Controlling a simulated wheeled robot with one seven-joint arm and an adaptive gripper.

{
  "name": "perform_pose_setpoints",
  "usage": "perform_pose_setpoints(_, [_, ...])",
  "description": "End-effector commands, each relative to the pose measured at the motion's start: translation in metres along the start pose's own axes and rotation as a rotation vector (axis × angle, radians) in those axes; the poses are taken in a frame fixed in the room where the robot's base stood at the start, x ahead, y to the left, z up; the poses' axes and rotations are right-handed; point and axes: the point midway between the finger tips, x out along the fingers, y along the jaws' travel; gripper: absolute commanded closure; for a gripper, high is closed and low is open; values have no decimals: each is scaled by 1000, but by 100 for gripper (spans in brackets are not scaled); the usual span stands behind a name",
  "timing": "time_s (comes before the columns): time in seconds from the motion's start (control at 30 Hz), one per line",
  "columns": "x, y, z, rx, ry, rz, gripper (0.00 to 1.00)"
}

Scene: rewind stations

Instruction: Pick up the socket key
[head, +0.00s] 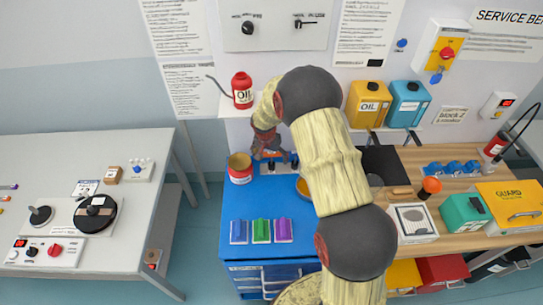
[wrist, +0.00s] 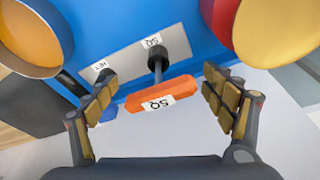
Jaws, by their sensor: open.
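In the wrist view an orange key handle (wrist: 160,97) labelled SQ, upside down in the picture, sits on a dark shaft rising from a grey plate (wrist: 125,62). The plate carries SQ and HEX labels. A second key with a blue handle (wrist: 109,113) is partly hidden behind the left finger. My gripper (wrist: 160,85) is open, with one finger on each side of the orange handle and visible gaps to it. In the head view my gripper (head: 271,154) is over the back of the blue bench top (head: 262,197), and the keys are mostly hidden there.
A red can (head: 240,170) stands left of my gripper, and an orange-rimmed bowl (head: 302,187) is to its right, partly behind my arm. An oil can (head: 242,92) stands on a shelf above. Green, purple and blue blocks (head: 261,231) lie at the bench front.

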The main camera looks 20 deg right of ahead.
Motion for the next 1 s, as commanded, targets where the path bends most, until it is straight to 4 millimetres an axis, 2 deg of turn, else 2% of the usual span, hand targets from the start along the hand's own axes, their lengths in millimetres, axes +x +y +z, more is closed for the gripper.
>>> perform_pose_setpoints(0.07, [0, 0, 0, 0, 0, 0, 18])
perform_pose_setpoints(1.0, [0, 0, 0, 0, -1, 1, 71])
